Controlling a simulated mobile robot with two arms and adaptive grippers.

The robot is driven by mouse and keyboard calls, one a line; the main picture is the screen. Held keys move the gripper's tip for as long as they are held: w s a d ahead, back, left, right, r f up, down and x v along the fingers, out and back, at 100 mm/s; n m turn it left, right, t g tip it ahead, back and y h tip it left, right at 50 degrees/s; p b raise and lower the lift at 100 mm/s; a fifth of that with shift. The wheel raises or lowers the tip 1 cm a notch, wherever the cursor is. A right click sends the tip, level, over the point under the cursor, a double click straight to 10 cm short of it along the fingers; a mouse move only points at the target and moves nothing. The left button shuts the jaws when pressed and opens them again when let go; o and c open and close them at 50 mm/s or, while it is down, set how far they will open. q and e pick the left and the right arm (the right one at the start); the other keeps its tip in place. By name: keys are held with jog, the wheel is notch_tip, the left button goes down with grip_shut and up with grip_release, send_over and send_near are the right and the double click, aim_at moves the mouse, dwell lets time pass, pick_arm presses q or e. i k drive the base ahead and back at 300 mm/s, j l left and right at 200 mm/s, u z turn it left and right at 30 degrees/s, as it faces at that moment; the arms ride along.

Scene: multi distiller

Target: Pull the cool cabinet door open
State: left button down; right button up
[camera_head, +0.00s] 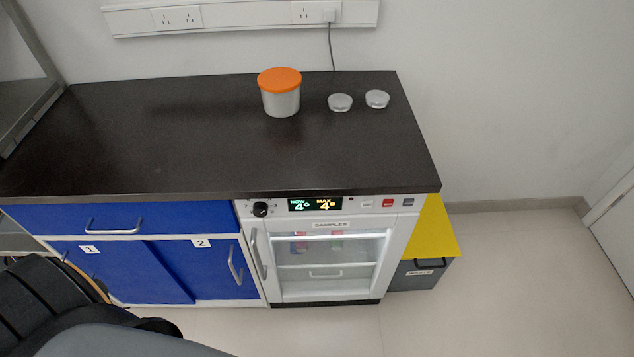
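The cool cabinet (399,234) is a white unit under the dark worktop, with a lit display (314,204) and a "SAMPLES" label. Its glass door (325,275) looks shut, and shelves with a few small coloured items show through the pane. A vertical metal handle (259,253) runs along the door's left edge, and nothing touches it. Neither of my grippers is in view.
Blue cabinets (195,215) with metal handles adjoin on the left. A grey bin (420,275) with a yellow lid (430,228) stands right of the cool cabinet. An orange-lidded pot (281,100) and two small round grey items (340,102) sit on the worktop (200,140).

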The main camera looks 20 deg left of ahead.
aim_at(328, 271)
jog(key=u, duration=0.75)
